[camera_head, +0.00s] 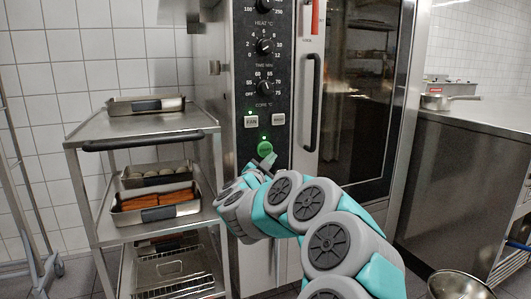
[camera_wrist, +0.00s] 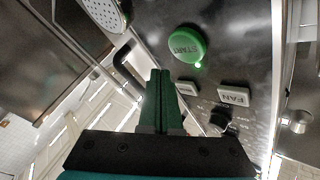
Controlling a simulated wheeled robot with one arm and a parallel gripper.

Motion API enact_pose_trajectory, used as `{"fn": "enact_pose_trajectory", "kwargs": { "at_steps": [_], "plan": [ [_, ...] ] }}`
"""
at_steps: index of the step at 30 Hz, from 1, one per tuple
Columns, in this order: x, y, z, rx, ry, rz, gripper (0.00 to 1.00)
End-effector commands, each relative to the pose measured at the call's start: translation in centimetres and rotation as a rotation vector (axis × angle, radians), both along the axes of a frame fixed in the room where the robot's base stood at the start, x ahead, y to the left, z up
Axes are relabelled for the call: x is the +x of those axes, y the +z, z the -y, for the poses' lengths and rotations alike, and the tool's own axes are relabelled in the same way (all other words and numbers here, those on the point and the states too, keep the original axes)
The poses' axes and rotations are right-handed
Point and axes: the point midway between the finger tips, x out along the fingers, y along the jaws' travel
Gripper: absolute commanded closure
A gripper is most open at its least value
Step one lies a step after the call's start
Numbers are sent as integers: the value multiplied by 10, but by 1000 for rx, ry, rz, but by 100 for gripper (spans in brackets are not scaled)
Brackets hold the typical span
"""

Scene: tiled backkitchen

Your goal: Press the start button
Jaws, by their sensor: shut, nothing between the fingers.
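The green round start button (camera_head: 265,149) sits low on the black control panel of the oven, under the FAN button and another white button. In the wrist view the start button (camera_wrist: 187,44) reads START, with a small green light lit at its edge. My gripper (camera_head: 268,160) is just below the button in the head view. In the wrist view my gripper (camera_wrist: 160,75) is shut and empty, its fingertips beside the button in the picture. I cannot tell whether they touch it; a gap shows between them in the wrist view.
The FAN button (camera_head: 251,122) and another white button (camera_head: 278,119) are close above, with knobs higher up. The oven door handle (camera_head: 312,100) stands out to the right. A steel cart (camera_head: 150,127) with trays is at left, and a steel counter (camera_head: 470,115) is at right.

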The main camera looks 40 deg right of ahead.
Motion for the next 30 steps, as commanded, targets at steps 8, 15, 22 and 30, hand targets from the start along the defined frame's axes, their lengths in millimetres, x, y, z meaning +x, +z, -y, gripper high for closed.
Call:
{"fn": "enact_pose_trajectory", "kwargs": {
  "at_steps": [8,15,22,30],
  "plan": [
    [-22,1,-4,-1,-2,2,100],
    [-22,1,-5,-1,-2,1,100],
    [-22,1,-5,-1,-1,1,100],
    [-22,1,-5,-1,-1,1,100]
  ]
}}
